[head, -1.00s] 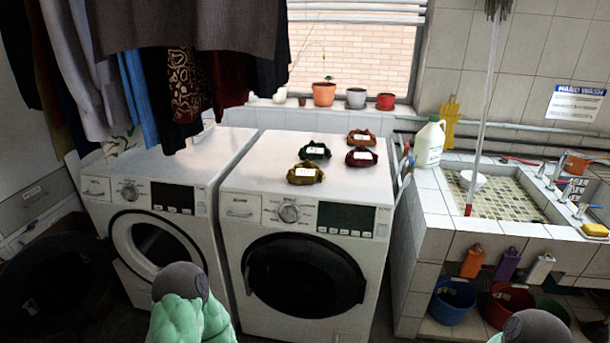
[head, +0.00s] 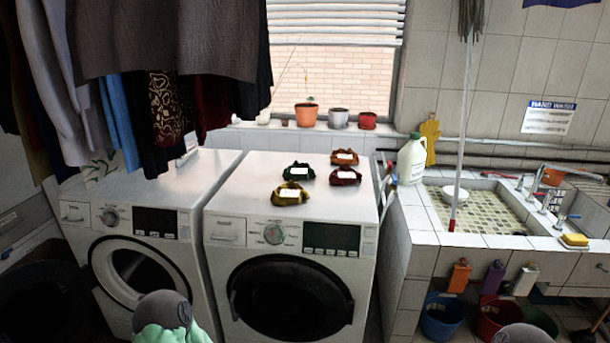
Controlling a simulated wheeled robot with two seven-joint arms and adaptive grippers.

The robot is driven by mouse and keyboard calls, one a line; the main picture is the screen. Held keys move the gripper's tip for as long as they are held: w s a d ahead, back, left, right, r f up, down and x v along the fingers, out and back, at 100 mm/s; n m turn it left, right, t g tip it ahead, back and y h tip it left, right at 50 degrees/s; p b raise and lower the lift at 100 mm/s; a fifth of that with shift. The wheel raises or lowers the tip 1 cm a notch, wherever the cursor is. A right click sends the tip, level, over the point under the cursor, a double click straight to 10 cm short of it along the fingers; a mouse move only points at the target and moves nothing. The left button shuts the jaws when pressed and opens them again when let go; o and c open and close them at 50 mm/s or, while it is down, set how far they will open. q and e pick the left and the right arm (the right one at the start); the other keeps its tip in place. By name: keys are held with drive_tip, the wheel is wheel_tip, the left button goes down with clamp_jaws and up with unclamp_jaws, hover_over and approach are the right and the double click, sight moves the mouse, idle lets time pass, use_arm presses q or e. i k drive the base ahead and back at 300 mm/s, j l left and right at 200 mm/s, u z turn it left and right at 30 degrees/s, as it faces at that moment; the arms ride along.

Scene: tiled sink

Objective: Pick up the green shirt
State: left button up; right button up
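A dark green folded shirt (head: 299,171) with a white label lies on top of the right washing machine (head: 240,195). It is the back left one of a small group of folded shirts. An olive-yellow shirt (head: 290,194) lies in front of it, a dark red shirt (head: 345,176) to its right and an orange-brown shirt (head: 344,157) behind to the right. Parts of my arms show at the bottom edge, well below and apart from the shirts. Neither gripper's fingers can be seen.
Clothes (head: 190,40) hang low at the upper left, over the left washing machine (head: 150,190). A white jug (head: 411,160) stands by the tiled sink (head: 410,218) on the right. Potted plants (head: 307,115) stand on the sill. The machine top around the shirts is clear.

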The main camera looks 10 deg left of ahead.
sight(296, 172)
drive_tip(key=i+j, duration=0.35)
drive_tip(key=i, duration=0.15)
drive_tip(key=i+j, duration=0.3)
drive_tip(key=i, duration=0.15)
drive_tip(key=i+j, duration=0.35)
drive_tip(key=i, duration=0.15)
drive_tip(key=k+l+u, duration=0.1)
drive_tip(key=u, duration=0.35)
drive_tip(key=k+l+u, duration=0.15)
drive_tip(key=u, duration=0.25)
drive_tip(key=k+l+u, duration=0.1)
drive_tip(key=u, duration=0.35)
drive_tip(key=k, duration=0.05)
